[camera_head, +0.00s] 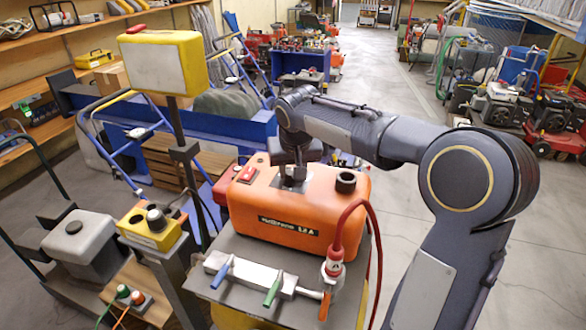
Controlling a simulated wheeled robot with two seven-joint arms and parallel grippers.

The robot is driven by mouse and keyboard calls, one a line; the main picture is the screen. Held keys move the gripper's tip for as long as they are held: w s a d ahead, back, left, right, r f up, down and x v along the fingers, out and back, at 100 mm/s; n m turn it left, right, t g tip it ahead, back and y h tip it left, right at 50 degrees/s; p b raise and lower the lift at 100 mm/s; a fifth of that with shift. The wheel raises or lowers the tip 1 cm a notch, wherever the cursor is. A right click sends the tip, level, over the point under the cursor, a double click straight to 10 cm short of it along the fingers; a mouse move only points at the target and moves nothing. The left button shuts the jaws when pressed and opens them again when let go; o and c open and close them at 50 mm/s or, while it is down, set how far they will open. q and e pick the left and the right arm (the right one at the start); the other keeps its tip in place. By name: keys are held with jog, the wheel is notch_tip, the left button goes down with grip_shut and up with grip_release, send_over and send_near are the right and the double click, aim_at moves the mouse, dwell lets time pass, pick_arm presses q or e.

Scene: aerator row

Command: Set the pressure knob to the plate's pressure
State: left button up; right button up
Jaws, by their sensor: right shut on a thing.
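An orange machine (318,205) with a dark label strip stands in the middle. My right gripper (290,178) points down at its top, shut on a small dark part that looks like a knob; the gripper hides most of it. A black cap (346,182) sits to its right and a red switch (248,174) to its left. A yellow box with a pale face (155,66) stands on a post behind left; I can read no pressure on it. I cannot tell which surface is the plate. My left gripper is not in view.
A grey deck (222,250) in front carries a silver manifold (250,273) with blue and green levers and a red hose (374,235). A yellow box with a dark knob (150,225) and a grey unit (82,240) stand left.

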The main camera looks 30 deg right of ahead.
jog(key=m, duration=0.2)
jog(key=m+h, duration=0.1)
jog(key=m, duration=0.1)
jog(key=shift+w+a+m+g+h, duration=0.1)
jog(key=shift+m+g+h, duration=0.2)
jog(key=shift+g, duration=0.1)
jog(key=m, duration=0.2)
jog(key=m+g+h, duration=0.1)
jog(key=m, duration=0.1)
jog(key=shift+w+a+m+g+p, duration=0.1)
jog(key=shift+m+g+p, duration=0.2)
jog(key=m+g+p, duration=0.1)
jog(key=m, duration=0.2)
jog(key=shift+w+r+m, duration=0.1)
jog(key=shift+m, duration=0.2)
jog(key=m+g+p, duration=0.2)
jog(key=m, duration=0.2)
jog(key=shift+w+m, duration=0.1)
jog(key=shift+m, duration=0.3)
jog(key=o, duration=1)
